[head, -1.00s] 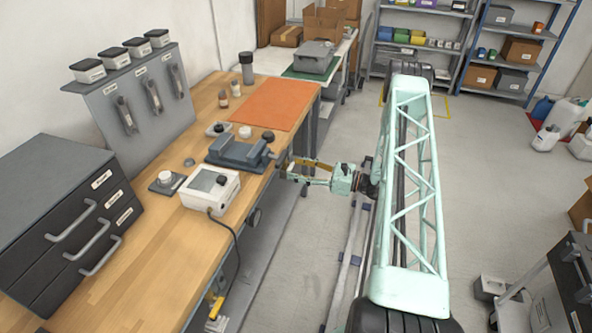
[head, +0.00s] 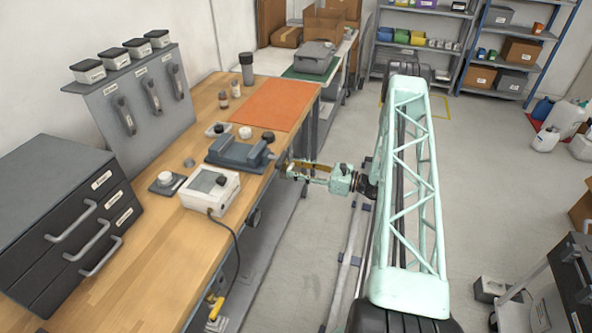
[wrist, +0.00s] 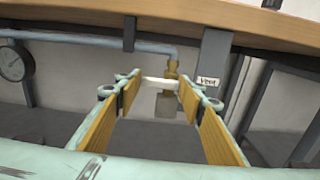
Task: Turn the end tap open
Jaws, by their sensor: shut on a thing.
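The tap (wrist: 171,72) is a brass fitting at the end of a grey-blue pipe (wrist: 90,40) under the bench edge in the wrist view. Its white lever (wrist: 158,82) lies roughly level, pointing left from the brass body. A label reading "Vent" (wrist: 208,82) is on the grey post just right of it. My gripper (wrist: 160,88) is shut on the lever, with its wood-coloured pads at the lever's two ends. In the head view my gripper (head: 290,169) is at the bench's front edge, and the tap is hidden there.
A round gauge (wrist: 13,62) is on the pipe at left. The wooden bench top (wrist: 230,20) overhangs the tap closely. In the head view a grey vise (head: 238,153) sits above my gripper. A yellow-handled fitting (head: 216,308) hangs at the near bench edge.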

